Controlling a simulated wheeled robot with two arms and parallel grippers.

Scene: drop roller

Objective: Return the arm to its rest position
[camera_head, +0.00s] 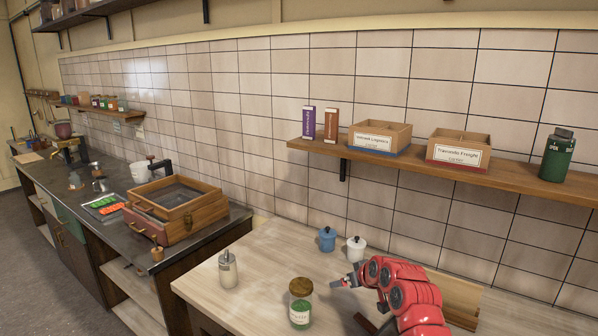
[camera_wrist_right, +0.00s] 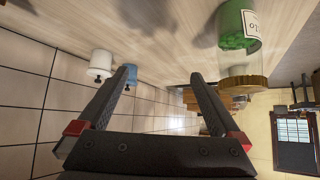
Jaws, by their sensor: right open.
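My right arm is red and comes in from the lower right in the head view. Its gripper (camera_head: 345,281) hangs over the light wooden counter (camera_head: 262,262), beside the glass jar. In the right wrist view the gripper (camera_wrist_right: 162,76) has its dark fingers spread with nothing between them. The jar (camera_head: 300,306) with green contents and a wooden lid stands just left of the gripper; in the wrist view the jar (camera_wrist_right: 240,42) appears upside down. My left gripper is not in view.
A blue pot (camera_head: 327,239) and a white pot (camera_head: 356,250) stand behind the gripper. A glass dispenser (camera_head: 228,270) stands to the left. A wooden box (camera_head: 457,296) is partly hidden by my arm. The wall shelf (camera_head: 480,177) with two labelled boxes hangs above.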

